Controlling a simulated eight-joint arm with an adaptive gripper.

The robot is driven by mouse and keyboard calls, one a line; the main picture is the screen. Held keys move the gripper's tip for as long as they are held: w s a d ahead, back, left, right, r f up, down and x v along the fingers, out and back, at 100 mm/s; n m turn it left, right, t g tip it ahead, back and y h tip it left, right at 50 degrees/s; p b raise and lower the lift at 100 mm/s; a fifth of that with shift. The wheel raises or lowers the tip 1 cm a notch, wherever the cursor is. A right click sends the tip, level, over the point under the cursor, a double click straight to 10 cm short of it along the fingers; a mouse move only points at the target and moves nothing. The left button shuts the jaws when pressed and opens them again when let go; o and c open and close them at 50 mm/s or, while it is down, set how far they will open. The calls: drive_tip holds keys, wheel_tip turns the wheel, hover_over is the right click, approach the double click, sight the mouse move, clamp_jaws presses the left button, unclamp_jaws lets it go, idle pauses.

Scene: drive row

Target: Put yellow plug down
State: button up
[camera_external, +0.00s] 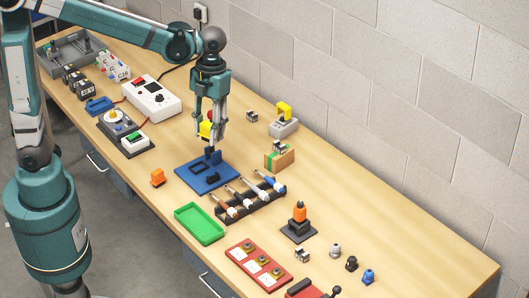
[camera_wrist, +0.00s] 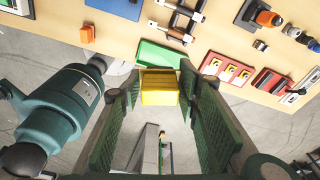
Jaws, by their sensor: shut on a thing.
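My gripper (camera_external: 210,133) is above the workbench, over the blue plate (camera_external: 188,178). It is shut on the yellow plug (camera_external: 206,131), whose upper part shows some red. In the wrist view the yellow plug (camera_wrist: 159,90) sits between the two green finger pads of my gripper (camera_wrist: 160,95). Another yellow piece (camera_external: 284,106) stands on a grey block (camera_external: 284,128) to the right, near the wall. The blue plate has a dark upright part under my gripper. I cannot tell the exact gap between the plug and the things below.
A rack of screwdrivers (camera_external: 250,198), a green tray (camera_external: 200,224) and an orange block (camera_external: 157,177) lie near the blue plate. A wood block (camera_external: 279,159) is to the right. A white meter box (camera_external: 151,98) is to the left.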

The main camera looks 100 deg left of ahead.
drive_tip(key=s+d+m, duration=0.3)
drive_tip(key=d+m, duration=0.1)
drive_tip(key=d, duration=0.4)
hover_over(199, 226)
wheel_tip(199, 226, down, 18)
drive_tip(key=shift+w+a+f, duration=0.15)
drive_tip(key=shift+w+a, duration=0.1)
drive_tip(key=shift+a, duration=0.05)
drive_tip(key=shift+f, duration=0.1)
drive_tip(key=shift+f+b, duration=0.4)
drive_tip(key=shift+f, duration=2.4)
drive_tip(key=shift+f, duration=2.05)
drive_tip(key=shift+f+b, duration=0.25)
drive_tip(key=shift+b, duration=0.2)
